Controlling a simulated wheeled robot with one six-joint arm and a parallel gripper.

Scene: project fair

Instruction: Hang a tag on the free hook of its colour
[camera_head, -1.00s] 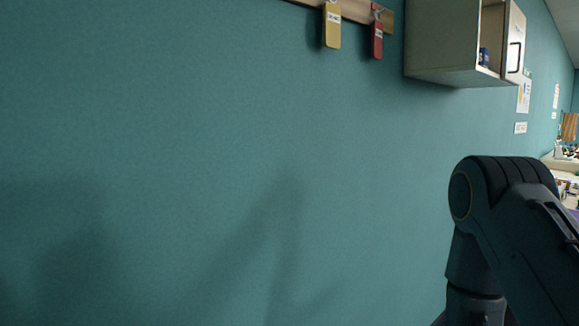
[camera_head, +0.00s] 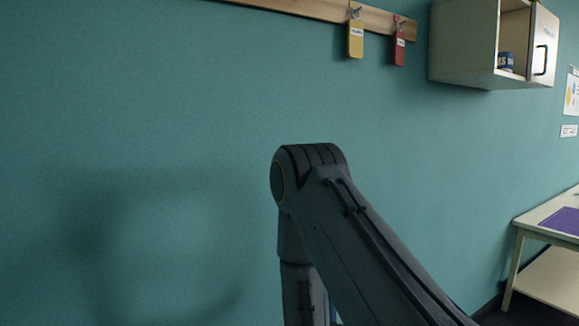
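A yellow tag (camera_head: 356,39) and a red tag (camera_head: 399,48) hang side by side from hooks on a wooden rail (camera_head: 300,8) at the top of the teal wall. The yellow tag's hook (camera_head: 354,11) and the red tag's hook (camera_head: 398,20) show above them. Each tag has a small white label, too small to read. The rail runs out of the picture at upper left. My arm's dark links stand in the lower middle, below the tags. My gripper is not in view, so whether it holds a tag cannot be seen.
A wall cabinet (camera_head: 462,42) with its door (camera_head: 542,45) open hangs right of the rail; a blue can (camera_head: 506,61) is inside. A pale table (camera_head: 545,212) with a purple mat (camera_head: 563,221) stands at lower right. The wall at left is bare.

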